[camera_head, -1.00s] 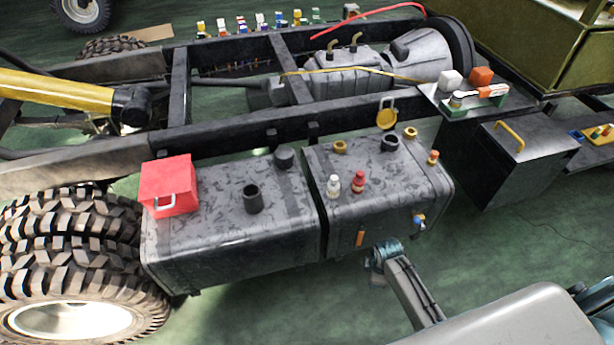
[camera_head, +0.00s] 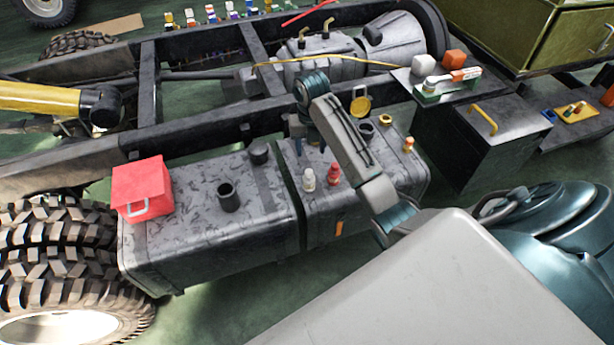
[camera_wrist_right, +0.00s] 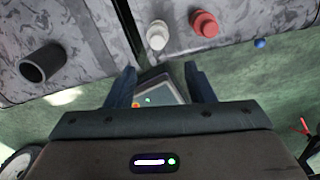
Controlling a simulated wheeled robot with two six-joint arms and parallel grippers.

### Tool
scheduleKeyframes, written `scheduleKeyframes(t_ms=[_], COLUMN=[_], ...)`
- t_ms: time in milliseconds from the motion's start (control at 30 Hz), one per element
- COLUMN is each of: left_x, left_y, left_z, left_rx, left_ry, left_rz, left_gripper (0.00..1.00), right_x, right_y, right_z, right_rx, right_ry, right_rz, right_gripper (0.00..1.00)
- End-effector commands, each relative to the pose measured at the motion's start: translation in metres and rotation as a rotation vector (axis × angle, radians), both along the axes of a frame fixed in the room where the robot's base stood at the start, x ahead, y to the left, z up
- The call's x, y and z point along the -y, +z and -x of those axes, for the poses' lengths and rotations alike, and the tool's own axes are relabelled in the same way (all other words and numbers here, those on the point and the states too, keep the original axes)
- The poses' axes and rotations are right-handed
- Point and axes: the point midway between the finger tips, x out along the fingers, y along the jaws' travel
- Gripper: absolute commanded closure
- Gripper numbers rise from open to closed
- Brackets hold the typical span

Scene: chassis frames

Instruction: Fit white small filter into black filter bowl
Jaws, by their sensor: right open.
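The small white filter (camera_head: 308,180) stands upright on the right-hand grey tank, beside a red one; it also shows at the top of the right wrist view (camera_wrist_right: 158,36). A black open-topped cup (camera_head: 228,198), likely the filter bowl, stands on the left-hand tank and shows at the left of the wrist view (camera_wrist_right: 43,63). A second black round piece (camera_head: 258,152) sits behind it. My right gripper (camera_head: 303,132) is above the right-hand tank, pointing down. In the wrist view its fingers (camera_wrist_right: 160,88) are apart and empty, with the white filter beyond them. My left gripper is not seen.
The red filter (camera_head: 333,175) stands close to the white one. A red box (camera_head: 142,187) sits on the left tank's far left. The frame rail (camera_head: 200,140) runs behind both tanks. A raised yellow cap (camera_head: 361,103) and yellow fittings stand at the right tank's back.

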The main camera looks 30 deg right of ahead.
Motion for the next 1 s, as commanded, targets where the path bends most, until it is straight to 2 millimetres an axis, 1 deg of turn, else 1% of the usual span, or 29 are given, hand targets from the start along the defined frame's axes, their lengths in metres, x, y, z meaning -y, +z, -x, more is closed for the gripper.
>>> scheduleKeyframes(t_ms=[33,200,233,300,467,600,733,833,1000], left_x=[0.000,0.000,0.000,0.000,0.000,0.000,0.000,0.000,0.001], left_y=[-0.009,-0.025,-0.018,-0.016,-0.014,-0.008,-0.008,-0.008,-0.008], left_z=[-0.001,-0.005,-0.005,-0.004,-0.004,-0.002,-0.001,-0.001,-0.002], left_rx=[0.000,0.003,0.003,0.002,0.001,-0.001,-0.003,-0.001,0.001], left_ry=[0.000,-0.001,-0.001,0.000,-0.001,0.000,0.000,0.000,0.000], left_rz=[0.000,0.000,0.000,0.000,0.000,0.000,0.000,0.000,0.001], left_gripper=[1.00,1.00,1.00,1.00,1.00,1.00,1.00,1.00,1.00], right_x=[0.000,0.000,0.000,0.000,-0.001,-0.003,-0.002,-0.002,-0.002], right_y=[-0.010,-0.031,-0.033,-0.043,-0.058,-0.078,-0.096,-0.102,-0.103], right_z=[0.000,0.000,0.000,0.000,-0.001,-0.004,-0.004,-0.005,-0.005], right_rx=[-0.001,-0.001,-0.003,-0.002,-0.002,-0.003,-0.001,0.001,0.002], right_ry=[-0.001,-0.003,-0.003,-0.004,-0.004,-0.004,-0.004,-0.004,-0.004], right_rz=[0.000,0.000,0.000,0.000,0.000,0.000,0.000,0.000,0.001], right_gripper=[0.52,0.52,0.52,0.52,0.52,0.52,0.52,0.52,0.52])
